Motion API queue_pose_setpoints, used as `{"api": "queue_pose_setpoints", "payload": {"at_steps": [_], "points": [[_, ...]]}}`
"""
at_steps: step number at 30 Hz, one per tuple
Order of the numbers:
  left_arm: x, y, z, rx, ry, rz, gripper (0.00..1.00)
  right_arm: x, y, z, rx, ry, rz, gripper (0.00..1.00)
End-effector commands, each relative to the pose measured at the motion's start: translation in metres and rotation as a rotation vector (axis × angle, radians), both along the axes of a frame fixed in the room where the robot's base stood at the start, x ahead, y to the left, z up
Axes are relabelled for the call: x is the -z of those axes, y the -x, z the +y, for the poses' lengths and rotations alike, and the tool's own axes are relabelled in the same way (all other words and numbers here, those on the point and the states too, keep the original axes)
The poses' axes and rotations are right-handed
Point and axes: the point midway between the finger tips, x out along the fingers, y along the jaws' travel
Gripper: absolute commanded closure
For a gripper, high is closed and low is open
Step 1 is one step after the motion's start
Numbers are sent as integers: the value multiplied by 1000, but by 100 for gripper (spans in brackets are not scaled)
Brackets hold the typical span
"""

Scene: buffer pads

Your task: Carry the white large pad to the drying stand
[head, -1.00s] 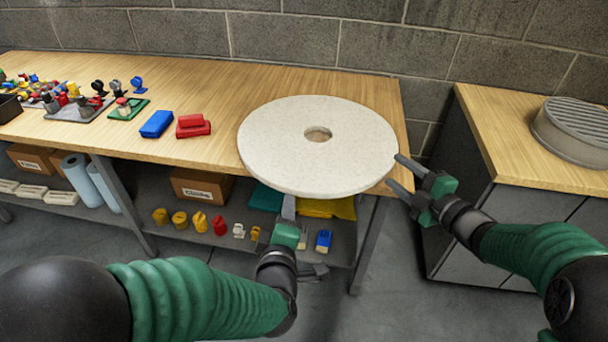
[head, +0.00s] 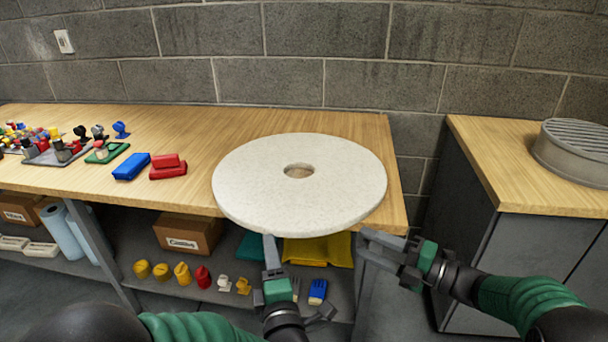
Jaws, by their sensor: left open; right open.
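The white large pad (head: 240,184), a thick round disc with a centre hole, lies flat on the wooden bench, its front edge overhanging the bench front. My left gripper (head: 298,272) is open at the pad's front; one finger reaches up to the rim, and I cannot tell whether it touches. My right gripper (head: 363,244) is open and empty just off the pad's front-right rim, fingers pointing left. A round grey slatted stand (head: 578,152), which looks like the drying stand, sits on the cabinet at the right, its top empty.
The bench (head: 215,130) also bears a blue block (head: 131,167), red blocks (head: 168,168) and small coloured parts at the left. A gap separates it from the cabinet (head: 478,140). The lower shelf holds a cardboard box (head: 187,236), yellow cloth (head: 318,250) and small pieces.

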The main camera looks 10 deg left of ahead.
Motion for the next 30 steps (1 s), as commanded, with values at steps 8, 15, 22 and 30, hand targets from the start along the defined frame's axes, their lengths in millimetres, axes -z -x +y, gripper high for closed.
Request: {"api": "queue_pose_setpoints", "payload": {"at_steps": [8, 15, 22, 30], "points": [[1, -52, 26, -6, 4, 0, 52, -1, -21, 57, -6, 2, -2, 52], [-1, -92, 38, -3, -1, -1, 52, -2, -38, 93, -4, -2, -1, 52], [-1, -108, 45, -2, 0, -1, 52, -2, -45, 110, -3, -1, 0, 52], [-1, -109, 45, -2, 0, -1, 54, -2, -46, 110, -2, -1, -1, 54]]}}
